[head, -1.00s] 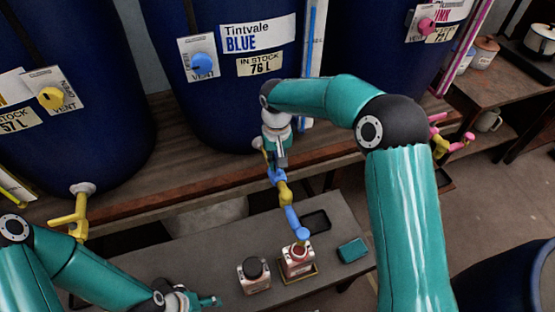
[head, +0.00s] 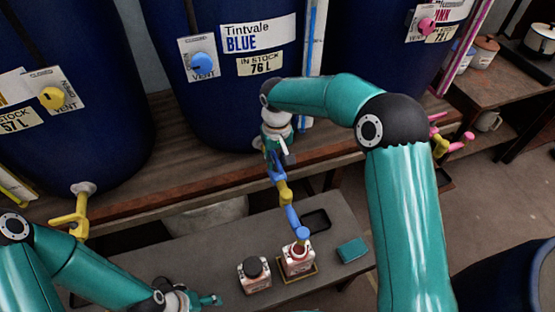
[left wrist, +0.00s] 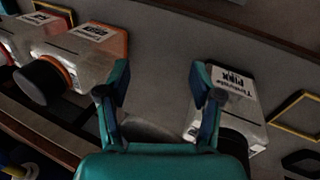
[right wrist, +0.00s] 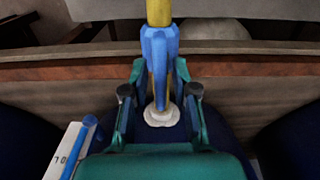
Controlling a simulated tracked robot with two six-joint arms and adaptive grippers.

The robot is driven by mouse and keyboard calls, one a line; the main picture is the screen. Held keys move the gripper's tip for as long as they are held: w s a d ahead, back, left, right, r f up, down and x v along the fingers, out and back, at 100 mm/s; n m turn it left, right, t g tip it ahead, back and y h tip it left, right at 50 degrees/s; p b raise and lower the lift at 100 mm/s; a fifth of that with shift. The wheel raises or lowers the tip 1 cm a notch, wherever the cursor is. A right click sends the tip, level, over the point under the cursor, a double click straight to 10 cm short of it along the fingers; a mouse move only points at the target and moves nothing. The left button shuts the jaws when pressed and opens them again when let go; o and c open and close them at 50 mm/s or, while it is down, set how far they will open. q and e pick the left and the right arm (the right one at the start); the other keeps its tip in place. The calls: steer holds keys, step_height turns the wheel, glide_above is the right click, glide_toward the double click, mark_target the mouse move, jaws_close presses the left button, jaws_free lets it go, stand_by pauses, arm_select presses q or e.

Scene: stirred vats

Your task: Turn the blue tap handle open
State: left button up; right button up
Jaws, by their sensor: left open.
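The blue tap sticks out from the foot of the vat labelled Tintvale BLUE (head: 205,110). Its blue spout (head: 292,216) hangs above an open bottle with red at its mouth (head: 298,262). My right gripper (head: 277,156) is at the tap's upper end, by the vat. In the right wrist view my open fingers (right wrist: 160,93) lie either side of the blue tap (right wrist: 160,45), with gaps. My left gripper (left wrist: 159,85) is open and empty, low at the left.
A black-capped bottle (head: 254,274) stands left of the open one on the grey bench (head: 205,255). A yellow tap (head: 75,215) and a pink tap (head: 460,143) flank the blue one.

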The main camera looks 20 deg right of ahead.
mark_target(277, 158)
steer(key=shift+o, duration=0.3)
steer(key=shift+f, duration=0.1)
steer(key=shift+s, duration=0.1)
step_height(277, 158, up, 12)
stand_by(0.4)
stand_by(0.3)
